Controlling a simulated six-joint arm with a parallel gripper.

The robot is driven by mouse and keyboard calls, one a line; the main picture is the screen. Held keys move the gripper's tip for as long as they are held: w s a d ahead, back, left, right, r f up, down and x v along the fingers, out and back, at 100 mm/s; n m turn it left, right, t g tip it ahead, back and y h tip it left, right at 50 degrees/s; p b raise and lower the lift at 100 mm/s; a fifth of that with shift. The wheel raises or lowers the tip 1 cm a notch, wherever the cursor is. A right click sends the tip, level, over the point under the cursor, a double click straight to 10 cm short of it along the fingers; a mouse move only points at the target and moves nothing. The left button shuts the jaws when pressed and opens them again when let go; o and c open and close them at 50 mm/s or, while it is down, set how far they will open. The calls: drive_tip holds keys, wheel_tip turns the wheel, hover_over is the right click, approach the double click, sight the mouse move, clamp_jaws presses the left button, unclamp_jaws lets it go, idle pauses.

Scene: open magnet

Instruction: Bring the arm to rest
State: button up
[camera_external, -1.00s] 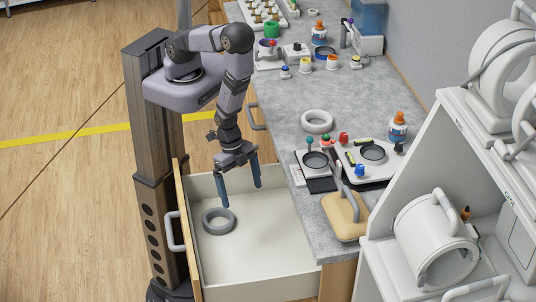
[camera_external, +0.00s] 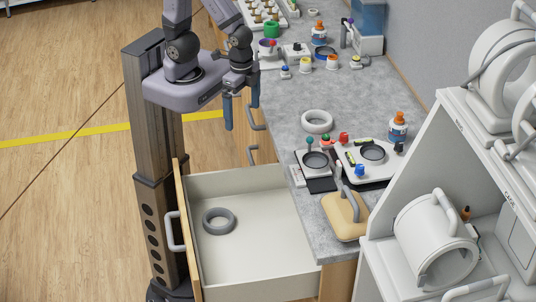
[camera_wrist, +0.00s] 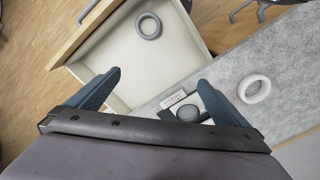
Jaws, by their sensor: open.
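My gripper (camera_external: 241,110) is open and empty, its blue fingers pointing down beside the counter's left edge, behind the open drawer. In the wrist view the gripper (camera_wrist: 160,100) shows its two fingers spread wide with nothing between them. My arm is folded up close to its column. A grey ring (camera_external: 219,221) lies on the floor of the open drawer (camera_external: 250,262), apart from the gripper. The ring also shows in the wrist view (camera_wrist: 149,26), near the top.
The grey counter (camera_external: 290,110) carries a white ring (camera_external: 317,121), a tan block with a handle (camera_external: 345,216), a tray of small parts (camera_external: 372,160) and bottles. The floor at left is clear.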

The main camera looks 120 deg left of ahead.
idle(0.4)
wheel_tip(320, 180, down, 9)
drive_tip(key=b, duration=0.9)
